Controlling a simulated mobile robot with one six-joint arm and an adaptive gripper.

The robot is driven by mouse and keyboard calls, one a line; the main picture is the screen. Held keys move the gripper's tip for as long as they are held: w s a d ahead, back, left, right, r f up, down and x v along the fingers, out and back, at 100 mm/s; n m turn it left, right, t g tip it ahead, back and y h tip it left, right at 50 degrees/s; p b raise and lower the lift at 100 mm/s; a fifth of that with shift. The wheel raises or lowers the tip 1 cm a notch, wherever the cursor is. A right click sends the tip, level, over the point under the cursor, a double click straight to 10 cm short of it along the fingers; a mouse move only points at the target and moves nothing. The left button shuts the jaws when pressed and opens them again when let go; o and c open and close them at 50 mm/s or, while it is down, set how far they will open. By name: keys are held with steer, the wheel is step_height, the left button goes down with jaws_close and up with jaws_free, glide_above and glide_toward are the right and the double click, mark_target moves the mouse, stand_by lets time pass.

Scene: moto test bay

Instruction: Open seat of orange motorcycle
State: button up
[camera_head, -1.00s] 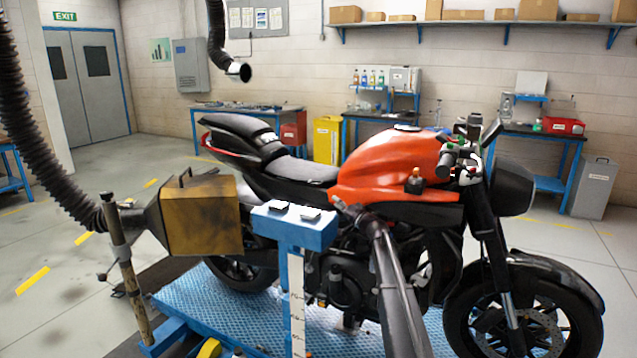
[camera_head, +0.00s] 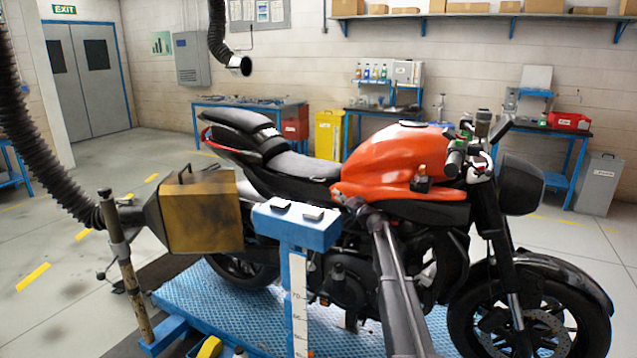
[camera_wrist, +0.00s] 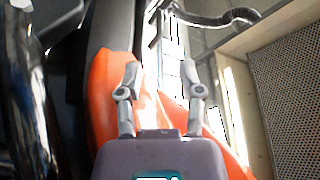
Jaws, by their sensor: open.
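The orange motorcycle stands on a blue lift, and its orange tank (camera_head: 385,160) faces me. Its black seat (camera_head: 300,167) lies behind the tank, with a raised black tail section (camera_head: 238,130) farther left. The seat looks down on the frame, though its far edge is hidden. My arm reaches up from the bottom to the bike's near side below the tank; the fingers are too small to make out there. In the wrist view my gripper (camera_wrist: 160,67) is open and empty, its two fingers apart over an orange body panel (camera_wrist: 102,75). Contact cannot be told.
A soiled yellow-brown box (camera_head: 203,212) on a black hose stands left of the bike. A blue post (camera_head: 295,228) rises before the seat. The blue lift deck (camera_head: 225,310) lies below. Benches and a yellow bin (camera_head: 328,138) are behind. Open floor lies at left.

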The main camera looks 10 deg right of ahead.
mark_target(317, 181)
steer(key=p+x, duration=0.2)
steer(key=x, duration=0.9)
steer(key=shift+w+a, duration=0.25)
jaws_close()
